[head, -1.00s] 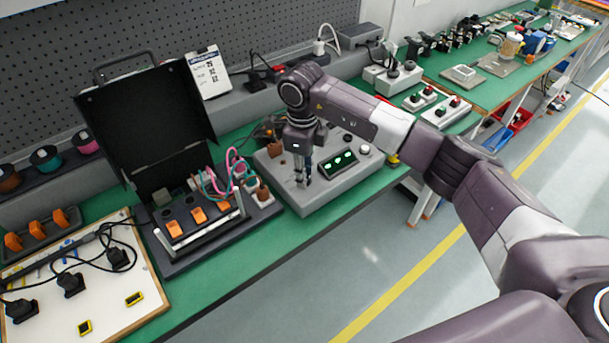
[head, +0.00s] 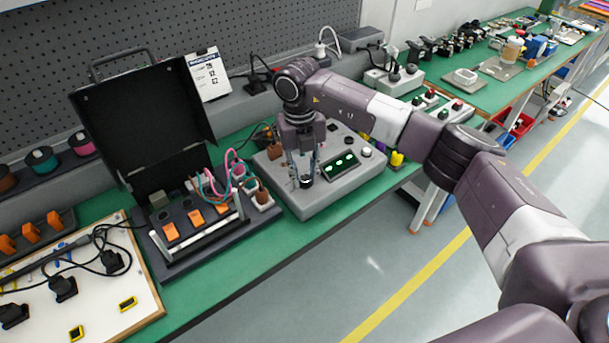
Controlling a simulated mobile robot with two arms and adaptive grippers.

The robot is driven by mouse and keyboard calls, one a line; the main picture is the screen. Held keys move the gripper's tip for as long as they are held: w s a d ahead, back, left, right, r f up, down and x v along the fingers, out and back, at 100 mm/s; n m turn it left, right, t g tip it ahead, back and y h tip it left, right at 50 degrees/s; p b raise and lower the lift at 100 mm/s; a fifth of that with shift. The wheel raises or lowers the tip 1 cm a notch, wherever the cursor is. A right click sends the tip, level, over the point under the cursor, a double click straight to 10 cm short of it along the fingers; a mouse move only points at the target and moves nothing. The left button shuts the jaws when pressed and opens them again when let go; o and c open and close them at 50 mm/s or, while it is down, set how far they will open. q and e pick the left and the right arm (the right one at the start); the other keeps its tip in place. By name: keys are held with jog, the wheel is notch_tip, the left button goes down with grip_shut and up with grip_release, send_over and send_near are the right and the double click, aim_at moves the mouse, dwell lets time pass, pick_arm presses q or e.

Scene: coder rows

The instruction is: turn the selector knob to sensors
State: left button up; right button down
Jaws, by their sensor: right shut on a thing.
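The grey control box (head: 335,197) sits on the green bench, with a small display (head: 341,165) showing green marks on its sloped top. My right gripper (head: 302,180) reaches down over the box's front left part. Its two fingers are shut on the dark selector knob (head: 306,182), one on each side. The fingers partly hide the knob, and I cannot read its pointer or any position labels. My left gripper is not in view.
A white board (head: 120,290) with black plugs lies further left. The floor in front is clear.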

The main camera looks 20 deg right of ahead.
aim_at(302, 177)
jog(key=shift+w+r+m, duration=0.1)
jog(key=shift+w+m, duration=0.05)
jog(key=shift+m, duration=1.85)
jog(key=c, duration=1.6)
grip_release()
jog(key=r, duration=1.2)
jog(key=shift+a, duration=0.25)
jog(key=shift+f, duration=0.15)
